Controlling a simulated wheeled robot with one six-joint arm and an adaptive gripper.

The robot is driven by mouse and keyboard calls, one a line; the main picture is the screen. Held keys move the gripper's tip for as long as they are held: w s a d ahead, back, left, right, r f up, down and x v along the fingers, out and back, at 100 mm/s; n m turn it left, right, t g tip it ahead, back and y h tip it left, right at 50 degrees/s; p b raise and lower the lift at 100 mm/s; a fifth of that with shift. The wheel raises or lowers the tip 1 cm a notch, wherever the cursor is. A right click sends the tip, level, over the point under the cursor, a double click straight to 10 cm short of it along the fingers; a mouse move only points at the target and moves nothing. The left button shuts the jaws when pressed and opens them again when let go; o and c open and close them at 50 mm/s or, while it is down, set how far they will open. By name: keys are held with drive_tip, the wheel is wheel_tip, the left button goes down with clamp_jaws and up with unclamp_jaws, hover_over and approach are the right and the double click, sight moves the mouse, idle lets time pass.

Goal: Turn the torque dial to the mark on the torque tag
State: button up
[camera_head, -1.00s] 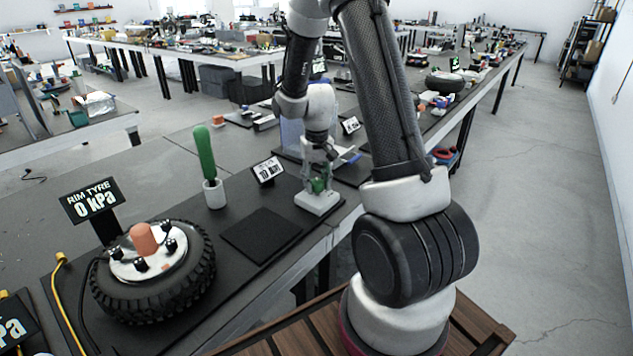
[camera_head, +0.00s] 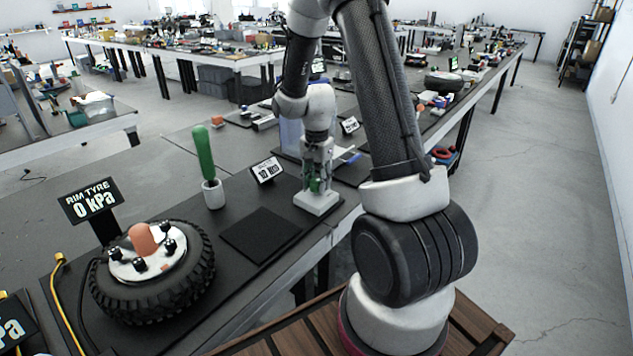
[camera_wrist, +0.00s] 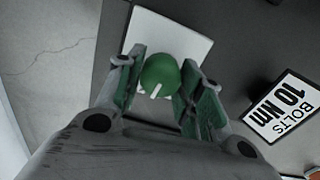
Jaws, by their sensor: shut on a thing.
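The torque dial is a green round knob (camera_wrist: 160,70) with a short white pointer line, on a white square base (camera_wrist: 178,32). In the head view the base (camera_head: 317,203) stands near the bench's front edge, with a little green of the knob (camera_head: 315,186) showing. My gripper (camera_wrist: 160,84) points down and is shut on the knob, one green-padded finger on each side. In the head view my gripper (camera_head: 316,180) hides most of the knob. The torque tag (camera_wrist: 286,106) reads "BOLTS 10 Nm". It stands left of the dial in the head view (camera_head: 266,170). No scale shows on the base.
A green-handled tool (camera_head: 205,152) stands in a white cup left of the tag. A flat black pad (camera_head: 260,235) lies in front of the tag. A tyre on a rim (camera_head: 150,285) with a "0 kPa" sign (camera_head: 92,201) is at the front left. A translucent bin is behind my gripper.

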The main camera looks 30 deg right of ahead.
sight(317, 180)
drive_tip(key=shift+m, duration=1)
drive_tip(key=o, duration=1)
drive_tip(key=shift+d, duration=0.1)
wheel_tip(317, 180, up, 12)
